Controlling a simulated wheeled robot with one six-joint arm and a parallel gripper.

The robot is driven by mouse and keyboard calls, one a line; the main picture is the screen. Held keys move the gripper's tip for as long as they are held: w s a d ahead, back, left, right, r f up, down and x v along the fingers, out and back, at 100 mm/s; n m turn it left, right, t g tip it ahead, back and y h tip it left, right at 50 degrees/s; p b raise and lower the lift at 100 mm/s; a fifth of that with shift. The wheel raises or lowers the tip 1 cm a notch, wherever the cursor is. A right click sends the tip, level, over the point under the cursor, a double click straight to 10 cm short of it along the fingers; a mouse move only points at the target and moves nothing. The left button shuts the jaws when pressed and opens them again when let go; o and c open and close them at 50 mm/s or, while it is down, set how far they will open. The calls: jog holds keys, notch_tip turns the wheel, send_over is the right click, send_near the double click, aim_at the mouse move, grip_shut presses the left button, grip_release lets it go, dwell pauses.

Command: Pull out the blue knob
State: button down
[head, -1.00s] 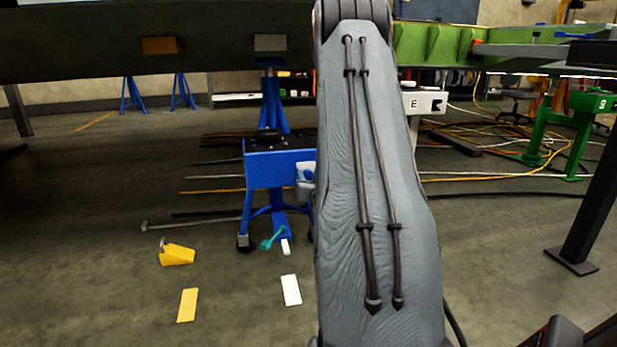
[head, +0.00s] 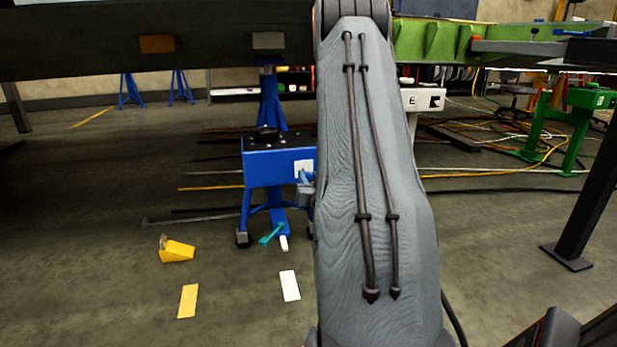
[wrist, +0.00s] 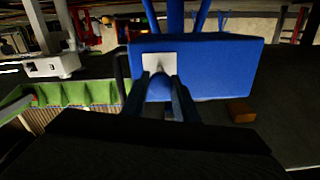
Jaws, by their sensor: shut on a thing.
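The blue stand (head: 268,167) is upright on the floor left of my arm in the head view. Its blue box (wrist: 222,65) fills the upper middle of the wrist view. A white plate (head: 303,168) is on the box face, and it also shows in the wrist view (wrist: 150,60). The blue knob (wrist: 158,78) is in front of this plate, mostly hidden between the fingers. My gripper (wrist: 166,84) is shut on it. In the head view, my arm partly covers the gripper, and a little blue shows below the plate.
A yellow wedge (head: 177,249), a yellow strip (head: 188,301) and a white strip (head: 289,286) lie on the floor. A long dark beam (head: 100,45) hangs above the stand. Green stands (head: 560,125) and cables are at right. Floor at left front is mostly clear.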

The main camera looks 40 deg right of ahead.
jog(key=c, duration=1.4)
grip_release()
jog(key=shift+s, duration=0.1)
jog(key=p+v, duration=0.2)
jog(key=v, duration=0.6)
jog(key=shift+p, duration=0.35)
